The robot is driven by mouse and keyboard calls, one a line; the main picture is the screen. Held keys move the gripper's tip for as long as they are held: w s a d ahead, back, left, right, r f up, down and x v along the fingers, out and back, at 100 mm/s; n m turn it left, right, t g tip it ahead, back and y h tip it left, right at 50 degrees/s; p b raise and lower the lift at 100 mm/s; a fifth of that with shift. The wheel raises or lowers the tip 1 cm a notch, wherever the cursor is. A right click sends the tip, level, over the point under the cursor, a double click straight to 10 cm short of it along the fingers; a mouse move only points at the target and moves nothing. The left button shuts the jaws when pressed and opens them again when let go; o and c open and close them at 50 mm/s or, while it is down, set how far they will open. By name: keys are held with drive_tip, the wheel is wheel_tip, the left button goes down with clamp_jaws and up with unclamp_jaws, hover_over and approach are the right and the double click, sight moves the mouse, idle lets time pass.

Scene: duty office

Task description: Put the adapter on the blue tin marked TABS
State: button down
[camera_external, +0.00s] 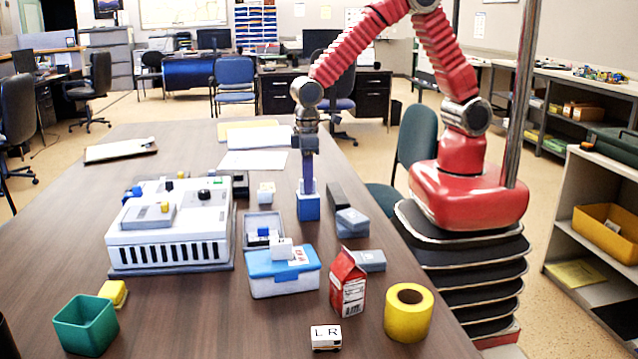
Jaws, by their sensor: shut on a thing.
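My gripper (307,184) points straight down over the middle of the table. It is shut on a blue block (309,208), which is at or just above the tabletop; I cannot tell if it touches. No TABS lettering is legible, so I cannot tell which thing is the tin. A slate-blue flat box (352,223) lies just right of my gripper, and another (370,261) lies nearer the camera. I cannot tell for sure which thing is the adapter.
A blue-lidded box (283,287) bears a white block (281,248). A red carton (347,283) and yellow roll (409,312) stand front right. A white machine (170,228) and green bin (86,325) are on the left. The table's far left is mostly clear.

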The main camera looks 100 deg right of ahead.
drive_tip(key=shift+f, duration=0.1)
drive_tip(key=c, duration=1.7)
unclamp_jaws()
drive_tip(key=shift+o, duration=0.2)
wheel_tip(320, 180, up, 12)
